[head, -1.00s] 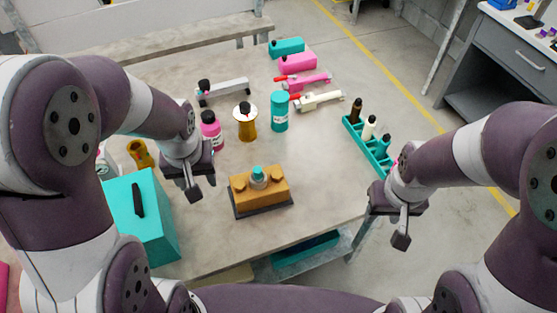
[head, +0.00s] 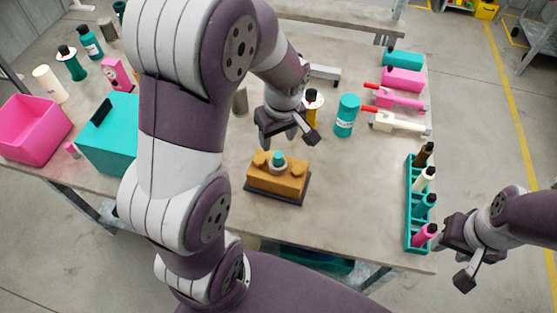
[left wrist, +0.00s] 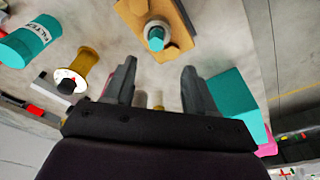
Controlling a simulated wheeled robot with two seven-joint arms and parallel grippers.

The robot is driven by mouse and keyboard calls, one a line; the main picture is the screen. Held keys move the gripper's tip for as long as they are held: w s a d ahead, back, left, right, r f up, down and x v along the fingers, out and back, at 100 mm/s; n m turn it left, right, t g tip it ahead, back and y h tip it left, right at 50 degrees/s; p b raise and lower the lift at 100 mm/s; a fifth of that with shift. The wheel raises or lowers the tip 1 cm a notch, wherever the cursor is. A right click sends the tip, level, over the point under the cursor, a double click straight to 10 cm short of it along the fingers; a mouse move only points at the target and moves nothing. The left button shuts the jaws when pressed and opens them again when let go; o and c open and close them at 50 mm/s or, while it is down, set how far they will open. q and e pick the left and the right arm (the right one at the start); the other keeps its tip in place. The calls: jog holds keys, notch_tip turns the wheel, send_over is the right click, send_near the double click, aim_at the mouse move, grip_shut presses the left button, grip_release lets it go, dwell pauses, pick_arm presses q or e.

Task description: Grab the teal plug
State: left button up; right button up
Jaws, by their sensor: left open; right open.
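The teal plug (head: 278,157) stands upright in a grey collar on top of the orange pump block (head: 291,184). In the left wrist view the teal plug (left wrist: 156,38) lies beyond my fingertips, roughly in line with the gap between them. My left gripper (head: 288,137) is open and empty, just behind and above the block in the head view, apart from the plug. It also shows in the left wrist view (left wrist: 158,82). My right gripper (head: 455,258) is open and empty, off the table's right edge.
A teal rack (head: 412,237) with several coloured plungers stands at the table's right edge. A teal canister (head: 347,115) is right of my left gripper. A teal box (head: 108,140) and pink bin (head: 35,130) stand at left. Bare tabletop lies between block and rack.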

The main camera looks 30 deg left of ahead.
aim_at(278, 155)
pick_arm(q)
jog(key=f, duration=0.6)
jog(key=w+f, duration=0.1)
jog(key=f, duration=0.2)
jog(key=shift+a, duration=0.25)
jog(key=shift+w+f, duration=0.15)
jog(key=shift+f, duration=0.15)
grip_shut()
